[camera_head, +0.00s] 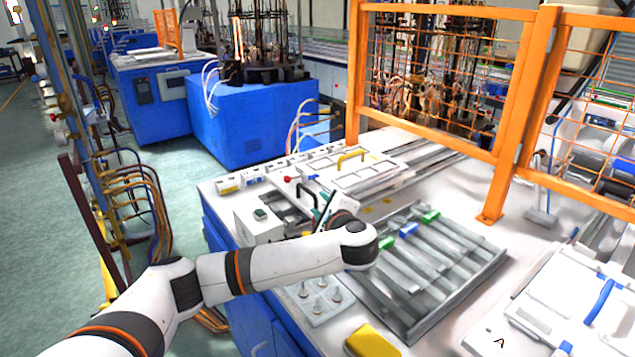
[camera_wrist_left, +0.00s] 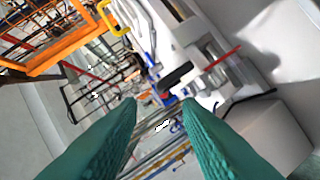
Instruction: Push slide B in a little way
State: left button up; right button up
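No letter B is readable. A white framed panel (camera_head: 375,178) with a yellow handle (camera_head: 351,158) lies on the back of the bench, and I cannot tell whether it is slide B. The yellow handle also shows at the top of the left wrist view (camera_wrist_left: 113,18). My left gripper (camera_head: 320,214) is just in front of this panel, near a black handle (camera_head: 306,194), and is partly hidden by my wrist. In the left wrist view its teal fingers (camera_wrist_left: 160,103) stand apart with nothing between them. A dark handle (camera_wrist_left: 177,76) shows beyond the fingertips. My right gripper is in neither view.
A metal tray of sloping channels (camera_head: 440,270) lies right of my left arm. A white panel marked A (camera_head: 530,325) with a blue handle (camera_head: 599,302) is at front right. An orange mesh fence (camera_head: 440,80) bounds the back. A yellow block (camera_head: 372,342) lies at the front.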

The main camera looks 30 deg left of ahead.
aim_at(308, 192)
pick_arm(q)
jog(key=p+x, duration=0.1)
jog(key=x, duration=1)
jog(key=shift+a+p, duration=0.25)
jog(key=shift+p, duration=0.15)
grip_shut()
